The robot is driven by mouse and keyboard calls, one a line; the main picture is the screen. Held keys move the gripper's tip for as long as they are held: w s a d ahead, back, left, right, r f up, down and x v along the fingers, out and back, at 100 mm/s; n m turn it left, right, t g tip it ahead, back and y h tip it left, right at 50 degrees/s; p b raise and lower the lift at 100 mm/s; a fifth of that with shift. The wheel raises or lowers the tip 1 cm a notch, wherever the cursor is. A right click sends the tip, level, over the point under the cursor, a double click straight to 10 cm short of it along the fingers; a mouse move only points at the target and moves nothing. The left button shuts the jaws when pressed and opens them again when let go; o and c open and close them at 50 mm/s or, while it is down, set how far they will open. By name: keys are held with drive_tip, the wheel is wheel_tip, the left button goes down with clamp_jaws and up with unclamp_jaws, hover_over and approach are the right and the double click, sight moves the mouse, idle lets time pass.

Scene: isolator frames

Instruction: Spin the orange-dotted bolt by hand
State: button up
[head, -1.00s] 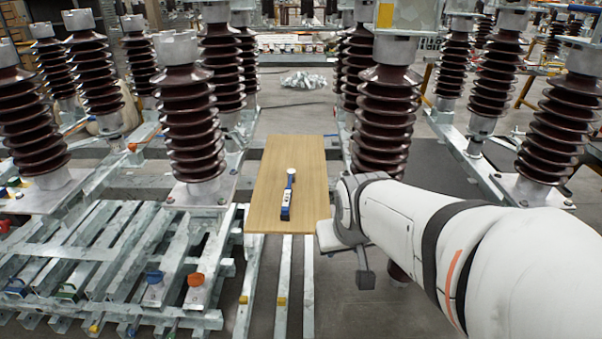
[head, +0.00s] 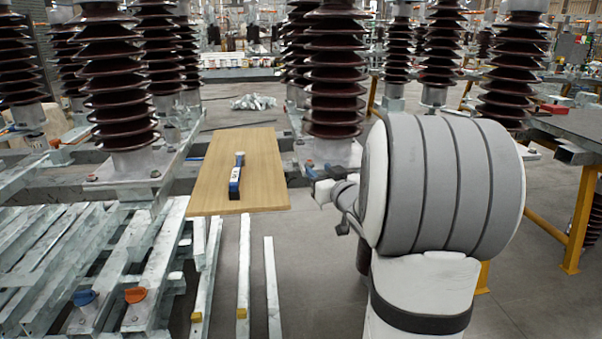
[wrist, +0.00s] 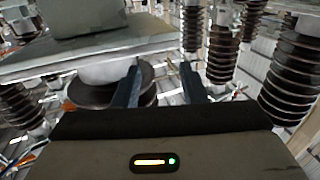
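I cannot clearly make out the orange-dotted bolt. A small orange-red spot (head: 310,163) shows at the base plate of the middle insulator, close to my gripper. My gripper (head: 318,172) is beside that base, right of the wooden board. In the wrist view its two dark blue fingers (wrist: 160,80) stand apart with nothing between them. Beyond them are a brown insulator disc (wrist: 90,92) and a grey plate (wrist: 90,52). An orange spot (wrist: 69,105) lies left of the fingers, too blurred to name.
A wooden board (head: 260,170) carries a blue and white tool (head: 236,178). Brown ribbed insulators (head: 335,70) stand around. Galvanized rails (head: 50,240), with a blue cap (head: 85,298) and an orange cap (head: 135,295), lie left. A yellow-legged table (head: 582,220) stands right; grey floor between is open.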

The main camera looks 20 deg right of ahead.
sight(310, 164)
drive_tip(key=w+b, duration=0.1)
drive_tip(key=w, duration=0.6)
drive_tip(key=shift+w, duration=0.15)
clamp_jaws()
drive_tip(key=shift+a, duration=0.25)
drive_tip(key=shift+d+b, duration=0.1)
drive_tip(key=shift+b, duration=0.3)
